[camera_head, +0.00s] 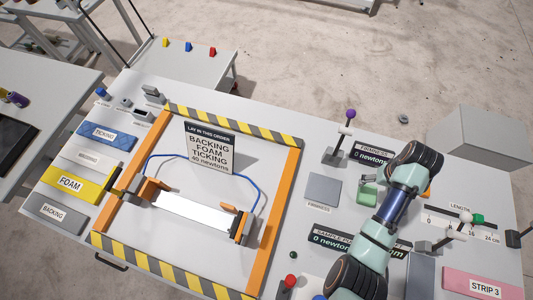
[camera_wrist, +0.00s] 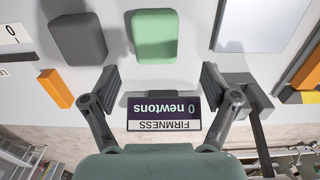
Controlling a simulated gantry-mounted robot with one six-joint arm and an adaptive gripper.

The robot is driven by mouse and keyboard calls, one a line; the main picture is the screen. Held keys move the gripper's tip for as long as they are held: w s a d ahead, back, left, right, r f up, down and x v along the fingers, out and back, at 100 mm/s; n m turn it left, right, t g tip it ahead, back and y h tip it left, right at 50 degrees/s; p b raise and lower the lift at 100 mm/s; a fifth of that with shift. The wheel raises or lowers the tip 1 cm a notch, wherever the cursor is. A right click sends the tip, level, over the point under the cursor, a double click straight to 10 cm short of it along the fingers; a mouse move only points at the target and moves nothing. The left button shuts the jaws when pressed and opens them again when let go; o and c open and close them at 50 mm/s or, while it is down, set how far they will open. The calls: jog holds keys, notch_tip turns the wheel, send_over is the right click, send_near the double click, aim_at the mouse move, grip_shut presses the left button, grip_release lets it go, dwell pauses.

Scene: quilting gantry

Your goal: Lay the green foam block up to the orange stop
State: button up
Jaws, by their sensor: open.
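The green foam block (camera_wrist: 155,36) lies on the white table just beyond my fingertips in the wrist view. It shows partly beside my arm in the head view (camera_head: 367,197). My gripper (camera_wrist: 160,78) is open and empty, its fingers spread wider than the block and apart from it. An orange block (camera_wrist: 56,88), which looks like the stop, lies on the left in the wrist view, below a dark grey block (camera_wrist: 77,40).
The firmness display (camera_wrist: 163,112) reads 0 newtons and stands between my fingers in view. A grey firmness plate (camera_head: 323,188) lies left of the green block. A purple-knobbed lever (camera_head: 349,115) stands behind it. The orange and striped frame (camera_head: 282,205) is further left.

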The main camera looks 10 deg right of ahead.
jog(key=w+a+r+n+t+h, duration=0.1)
jog(key=w+a+r+n+t, duration=0.2)
jog(key=w+a, duration=0.45)
jog(key=w+a+r+t+h, duration=0.1)
jog(key=w+a+r+t, duration=0.3)
jog(key=a, duration=0.7)
jog(key=s+a+r+n+t+y, duration=0.1)
jog(key=s+a+r+t, duration=0.1)
jog(key=a+r, duration=0.6)
jog(key=s+a+r+n+t+y, duration=0.1)
jog(key=a+r+n+t, duration=0.1)
jog(key=a+r, duration=0.6)
jog(key=a+t, duration=0.1)
jog(key=a, duration=0.4)
jog(key=shift+s, duration=0.35)
jog(key=shift+o, duration=1.1)
jog(key=shift+a+r+t, duration=0.1)
jog(key=shift+r+t, duration=0.05)
jog(key=shift+t, duration=0.15)
jog(key=shift+o, duration=0.2)
